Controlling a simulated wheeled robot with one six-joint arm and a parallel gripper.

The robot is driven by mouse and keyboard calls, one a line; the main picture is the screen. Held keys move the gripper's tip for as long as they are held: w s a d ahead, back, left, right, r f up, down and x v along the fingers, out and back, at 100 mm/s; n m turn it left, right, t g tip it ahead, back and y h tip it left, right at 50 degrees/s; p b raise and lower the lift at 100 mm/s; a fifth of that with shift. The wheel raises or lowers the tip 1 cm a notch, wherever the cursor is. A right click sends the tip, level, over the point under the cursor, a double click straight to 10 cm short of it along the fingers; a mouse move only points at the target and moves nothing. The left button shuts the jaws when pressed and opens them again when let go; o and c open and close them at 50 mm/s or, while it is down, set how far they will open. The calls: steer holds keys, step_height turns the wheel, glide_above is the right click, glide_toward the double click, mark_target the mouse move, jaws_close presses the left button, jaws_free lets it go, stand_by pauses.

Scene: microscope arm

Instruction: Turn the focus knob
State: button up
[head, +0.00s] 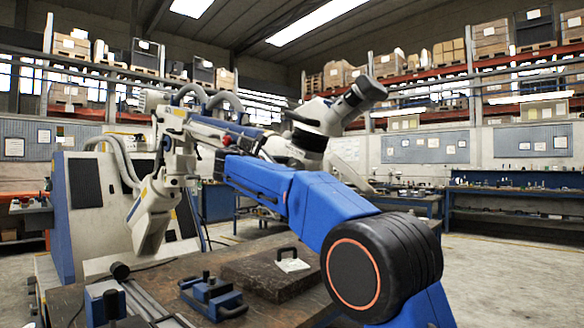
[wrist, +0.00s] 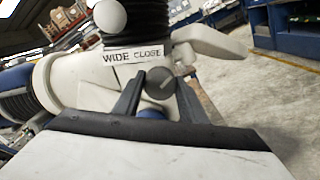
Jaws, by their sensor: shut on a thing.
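In the wrist view, the focus knob (wrist: 160,84) is a small round dark-grey knob with a lighter line across its face. A white label reading "WIDE CLOSE" (wrist: 133,56) sits just above and to its left on the pale microscope body (wrist: 88,78). My gripper (wrist: 159,90) has one dark finger on each side of the knob and is shut on it. In the head view, the pale microscope head with a dark eyepiece (head: 362,94) shows behind my blue arm. I cannot make out the knob or my fingertips there.
A brown worktop (head: 150,275) stands in front, with a blue clamp (head: 213,297) and a dark slab (head: 270,275) bearing a black handle. A white machine arm (head: 155,205) hangs at left. Blue workbenches (head: 515,205) line the back right, with open floor before them.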

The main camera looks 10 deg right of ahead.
steer(key=shift+m, duration=0.7)
steer(key=o, duration=1)
steer(key=shift+s+a, duration=0.1)
steer(key=v, duration=1.7)
